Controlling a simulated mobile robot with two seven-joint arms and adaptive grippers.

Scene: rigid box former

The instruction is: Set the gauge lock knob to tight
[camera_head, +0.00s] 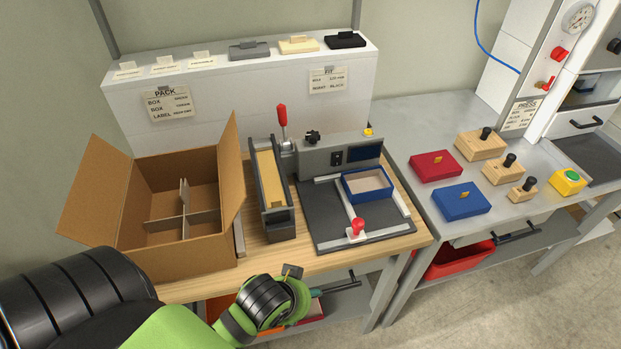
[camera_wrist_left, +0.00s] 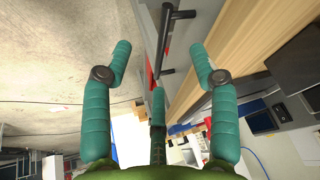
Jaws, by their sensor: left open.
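The box former stands on the wooden bench top, with a dark plate (camera_head: 325,210) crossed by pale gauge rails (camera_head: 345,203). A red knob (camera_head: 357,227) sits at the front end of the middle rail. A black knob (camera_head: 313,137) is on top of the grey housing behind; I cannot tell from its look how either knob is set. My left gripper (camera_wrist_left: 161,60) is open and empty, its teal fingers spread apart. In the head view it is at the bench's front edge, left of and below the red knob, mostly hidden by my wrist. My right gripper is not in view.
A blue box frame (camera_head: 367,184) lies on the plate. An open carton (camera_head: 190,262) stands at left, beside a glue-like trough (camera_head: 268,190) with a red-handled lever (camera_head: 282,118). A drawer handle (camera_wrist_left: 170,30) is close by in the wrist view. Red and blue blocks lie on the right bench.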

